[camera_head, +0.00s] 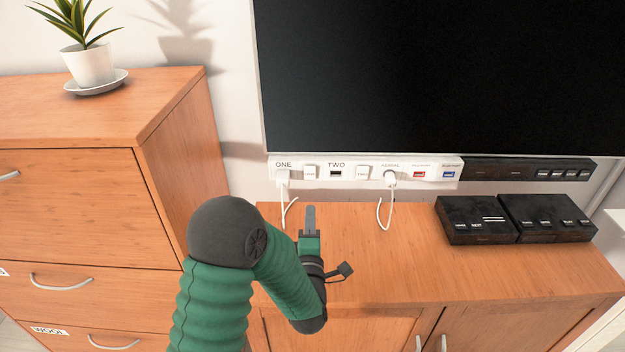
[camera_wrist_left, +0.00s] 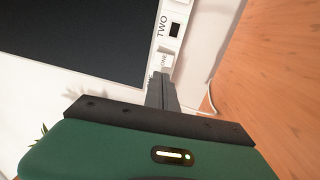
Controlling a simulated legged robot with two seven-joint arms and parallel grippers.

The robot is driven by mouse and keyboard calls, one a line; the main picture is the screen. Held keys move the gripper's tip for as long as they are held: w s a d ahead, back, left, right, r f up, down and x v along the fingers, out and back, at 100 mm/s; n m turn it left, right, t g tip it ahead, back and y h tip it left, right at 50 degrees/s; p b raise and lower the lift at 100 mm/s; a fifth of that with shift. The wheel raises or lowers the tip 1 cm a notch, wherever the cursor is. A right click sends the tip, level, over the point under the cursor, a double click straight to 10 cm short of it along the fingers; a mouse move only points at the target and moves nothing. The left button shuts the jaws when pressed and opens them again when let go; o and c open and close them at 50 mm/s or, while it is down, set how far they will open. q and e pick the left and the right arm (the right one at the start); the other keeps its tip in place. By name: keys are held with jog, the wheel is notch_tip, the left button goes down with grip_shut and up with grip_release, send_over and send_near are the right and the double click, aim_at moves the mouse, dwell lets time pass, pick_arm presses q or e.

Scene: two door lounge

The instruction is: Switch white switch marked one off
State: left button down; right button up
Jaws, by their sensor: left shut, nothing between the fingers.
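A white power strip (camera_head: 435,172) with labels ONE and TWO runs along the wall under the dark screen. The small white switch (camera_head: 310,172) with tiny lettering sits between the ONE and TWO labels. It also shows in the left wrist view (camera_wrist_left: 166,60), just beyond my fingertips. My left gripper (camera_head: 310,209) is shut and empty. In the head view its fingers point at the strip from below the switch, with the cabinet top behind them. In the left wrist view the fingertips (camera_wrist_left: 160,73) overlap the switch's near edge; I cannot tell if they touch. My right gripper is not in view.
A second white switch (camera_head: 362,172) sits right of the TWO socket. White cables (camera_head: 285,208) hang from the strip at ONE and SERIAL. Black boxes (camera_head: 480,217) stand on the cabinet top (camera_head: 400,265) at right. A drawer unit (camera_head: 75,200) with a potted plant (camera_head: 88,60) stands at left.

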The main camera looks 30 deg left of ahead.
aim_at(311, 169)
pick_arm(q)
jog(key=x, duration=1.3)
jog(key=shift+a, duration=0.25)
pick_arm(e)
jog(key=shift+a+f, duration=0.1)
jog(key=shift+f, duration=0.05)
pick_arm(q)
jog(key=shift+w+a+r+b, duration=0.15)
jog(key=shift+r+b, duration=0.05)
jog(key=shift+b, duration=0.4)
jog(key=shift+r+p, duration=0.5)
jog(key=shift+r, duration=0.05)
jog(key=shift+f, duration=0.15)
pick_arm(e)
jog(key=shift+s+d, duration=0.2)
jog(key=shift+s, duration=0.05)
